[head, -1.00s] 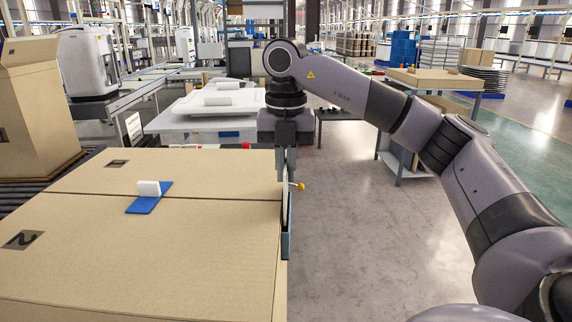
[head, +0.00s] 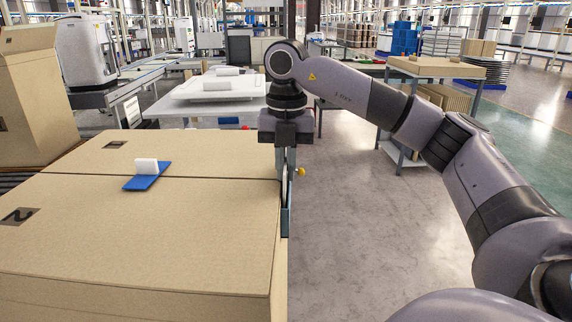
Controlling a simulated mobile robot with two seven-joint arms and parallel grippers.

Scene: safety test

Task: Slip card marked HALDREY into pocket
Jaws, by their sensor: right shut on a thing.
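My right gripper (head: 285,166) points down at the right edge of the large cardboard box (head: 150,235). It is shut on a thin white card (head: 284,190), seen almost edge-on. A narrow blue-grey pocket (head: 286,222) is on the box's right side, directly below the fingers. The card's lower part is at the pocket's mouth; I cannot tell how deep it sits. Any marking on the card is hidden by the angle. A small white card (head: 146,166) stands on a blue base (head: 149,178) on the box top; no lettering is readable. My left gripper is out of view.
Another carton (head: 36,95) stands at the left. A table (head: 208,108) with white trays is behind. The floor (head: 345,220) right of the box is clear, apart from my arm.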

